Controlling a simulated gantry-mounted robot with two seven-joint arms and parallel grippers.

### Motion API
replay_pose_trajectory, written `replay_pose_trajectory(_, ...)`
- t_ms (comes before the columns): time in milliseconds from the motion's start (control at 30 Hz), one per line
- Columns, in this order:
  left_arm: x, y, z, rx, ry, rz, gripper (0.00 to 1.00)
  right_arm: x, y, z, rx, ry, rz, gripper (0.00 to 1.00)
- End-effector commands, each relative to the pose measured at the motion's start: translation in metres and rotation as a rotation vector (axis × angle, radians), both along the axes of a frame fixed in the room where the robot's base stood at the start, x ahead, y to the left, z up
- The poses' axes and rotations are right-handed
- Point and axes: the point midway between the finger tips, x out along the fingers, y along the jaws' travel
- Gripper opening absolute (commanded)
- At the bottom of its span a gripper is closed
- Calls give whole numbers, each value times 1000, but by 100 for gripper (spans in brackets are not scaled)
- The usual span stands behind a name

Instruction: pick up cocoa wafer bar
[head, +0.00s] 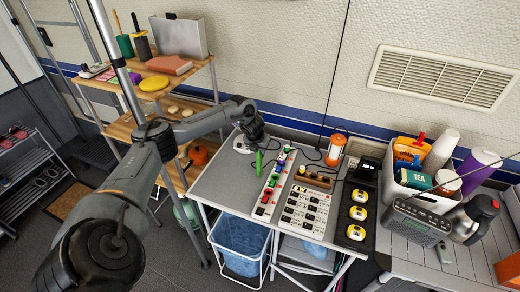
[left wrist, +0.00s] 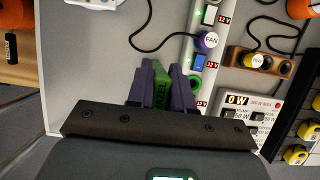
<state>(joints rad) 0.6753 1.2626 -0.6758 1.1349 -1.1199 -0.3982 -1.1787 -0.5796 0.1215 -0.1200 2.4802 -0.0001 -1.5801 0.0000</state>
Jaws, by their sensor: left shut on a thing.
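A slim green bar (head: 258,162) shows just below my left gripper (head: 256,148), at the left part of the grey table. In the left wrist view, the green bar (left wrist: 161,95) is between the two purple fingers of my left gripper (left wrist: 162,90), which is shut on it. Dark lettering shows on the bar but is mostly hidden, so I cannot read whether it is the cocoa wafer bar. I cannot tell whether the bar touches the table. My right gripper is not in view.
A white power strip (head: 266,207) with coloured plugs stands just right of the bar. A switch panel (head: 305,210), an orange lantern (head: 336,150) and yellow devices (head: 357,213) are farther right. A wooden shelf (head: 190,107) stands left.

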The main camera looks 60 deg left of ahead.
Motion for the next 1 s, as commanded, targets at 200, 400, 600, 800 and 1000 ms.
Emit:
replay_pose_trajectory(200, 0, 0, 0, 1, -1, 0, 0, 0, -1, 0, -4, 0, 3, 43)
replay_pose_trajectory(400, 0, 0, -3, 0, -1, 0, 27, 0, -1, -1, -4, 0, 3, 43)
replay_pose_trajectory(600, 0, 0, -3, 1, -1, 0, 46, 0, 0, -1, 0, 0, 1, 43)
replay_pose_trajectory(800, 0, 0, -2, 1, -1, 0, 46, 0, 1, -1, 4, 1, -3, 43)
replay_pose_trajectory(1000, -1, -2, 10, 1, -2, -2, 46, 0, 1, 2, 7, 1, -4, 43)
